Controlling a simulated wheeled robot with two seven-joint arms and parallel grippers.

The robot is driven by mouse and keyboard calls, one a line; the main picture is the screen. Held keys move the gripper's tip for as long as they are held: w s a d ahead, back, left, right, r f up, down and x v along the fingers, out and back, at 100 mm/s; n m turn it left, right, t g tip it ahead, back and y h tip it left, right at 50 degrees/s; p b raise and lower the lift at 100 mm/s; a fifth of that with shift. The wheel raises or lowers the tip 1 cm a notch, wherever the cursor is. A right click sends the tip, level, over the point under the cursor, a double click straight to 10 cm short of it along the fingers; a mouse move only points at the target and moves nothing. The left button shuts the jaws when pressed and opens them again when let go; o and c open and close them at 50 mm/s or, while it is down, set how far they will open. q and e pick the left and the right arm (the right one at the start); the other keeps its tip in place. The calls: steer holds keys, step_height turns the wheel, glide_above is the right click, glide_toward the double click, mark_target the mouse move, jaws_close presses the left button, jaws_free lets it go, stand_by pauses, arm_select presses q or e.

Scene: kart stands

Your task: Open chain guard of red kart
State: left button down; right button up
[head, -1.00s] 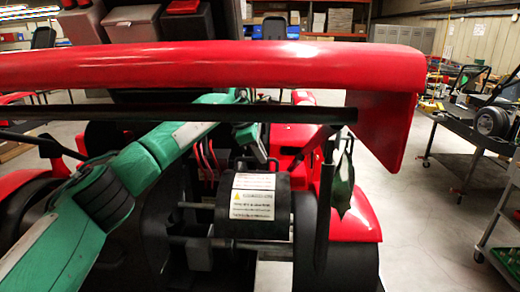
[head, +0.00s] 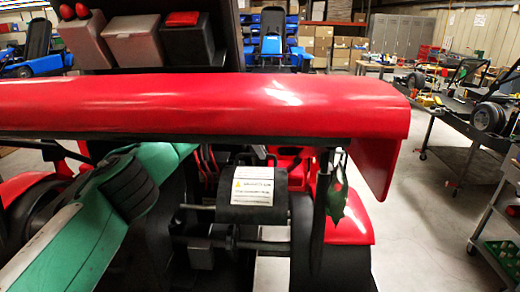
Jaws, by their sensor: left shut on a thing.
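The red kart shows from behind, its wide red rear wing (head: 200,105) crossing the view. Below the wing is the black chain guard (head: 262,214) with a white warning label (head: 252,186), over a metal axle (head: 245,244). My left arm comes in from the left and passes under the wing, which hides much of its far end. My left gripper (head: 269,158) shows only in a small part at the guard's upper far edge, shut on it. The fingertips are mostly hidden.
Dark work tables (head: 460,138) with kart parts stand at the right. Grey floor is free between them and the kart.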

arm_select(q)
steer(key=shift+f, duration=0.15)
steer(key=c, duration=1.5)
jaws_free()
steer(key=shift+w, duration=0.15)
steer(key=shift+a+r+b, duration=0.25)
steer(key=shift+r+b, duration=0.05)
steer(key=shift+r, duration=0.25)
steer(key=b+v, duration=0.1)
steer(key=v, duration=0.2)
steer(key=shift+a+r, duration=0.1)
steer(key=shift+s+a+r+b, duration=0.1)
steer(key=shift+s+a+b, duration=0.75)
steer(key=shift+a, duration=0.95)
steer(key=shift+s+a+r+b, duration=0.1)
steer(key=shift+s+a+b, duration=0.8)
steer(key=shift+a, duration=0.95)
steer(key=shift+s+a+b, duration=0.7)
steer(key=shift+s+a, duration=0.25)
steer(key=shift+a, duration=0.85)
